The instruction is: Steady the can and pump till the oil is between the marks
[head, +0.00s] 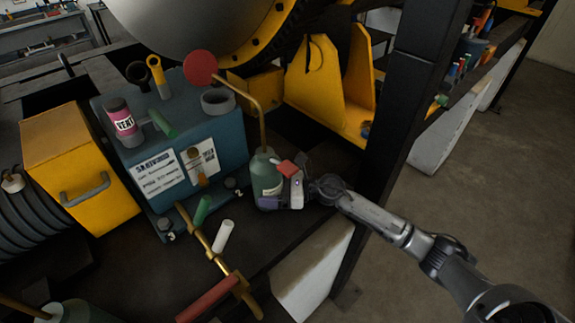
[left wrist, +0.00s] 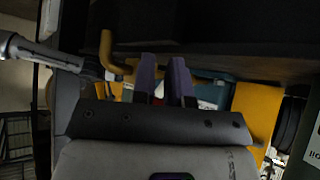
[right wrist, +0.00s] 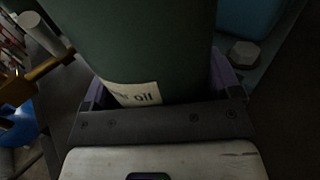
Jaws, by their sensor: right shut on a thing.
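The green oil can (head: 265,178) stands upright on the dark deck in front of the blue-green housing (head: 225,140). Its curved copper spout (head: 245,95) rises toward the housing's open grey cup (head: 217,101). A small red piece (head: 288,168) shows at the can's upper right. My right gripper (head: 268,203) is shut around the can's lower body. In the right wrist view the can (right wrist: 135,45), with its "oil" label (right wrist: 137,95), sits between the purple fingers. My left gripper (left wrist: 163,75) shows purple fingers apart with a gap and nothing visibly held. I cannot read an oil level or marks.
A yellow box (head: 80,165) stands left of the housing, with a pink-labelled can (head: 122,120) on top of the housing. Brass piping with a red bar (head: 208,298) lies in front. A black post (head: 400,110) rises to the right of the can.

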